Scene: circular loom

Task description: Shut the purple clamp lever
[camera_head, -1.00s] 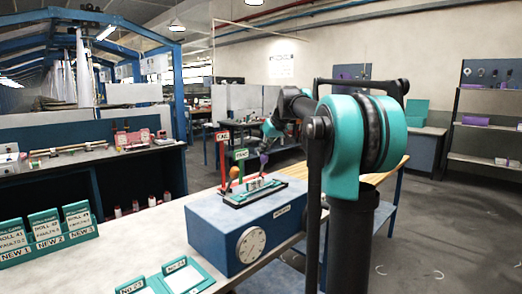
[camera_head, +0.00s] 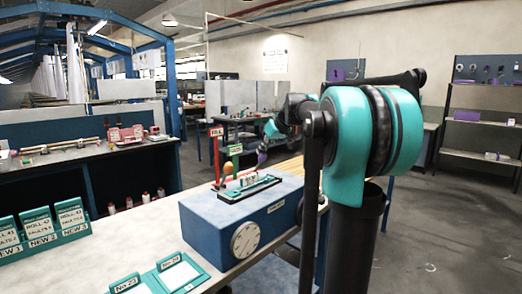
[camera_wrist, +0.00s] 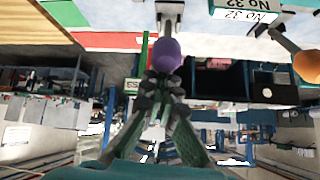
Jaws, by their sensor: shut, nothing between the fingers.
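The purple lever knob (camera_head: 262,157) stands above the right end of the teal clamp fixture (camera_head: 250,187) on the blue box. In the wrist view the purple knob (camera_wrist: 167,53) is just beyond my fingertips, with its grey lever running up from it. My gripper (camera_wrist: 160,82) is shut and empty, its tips close against the knob; I cannot tell whether they touch. In the head view my gripper (camera_head: 270,131) is small, partly behind my arm, and reaches down toward the knob. An orange-knobbed lever (camera_head: 228,169) stands at the fixture's left; its knob shows in the wrist view (camera_wrist: 308,66).
The blue box (camera_head: 238,222) with a white dial sits on the pale bench (camera_head: 110,255). Teal card holders (camera_head: 160,275) lie in front. The floor to the right is open.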

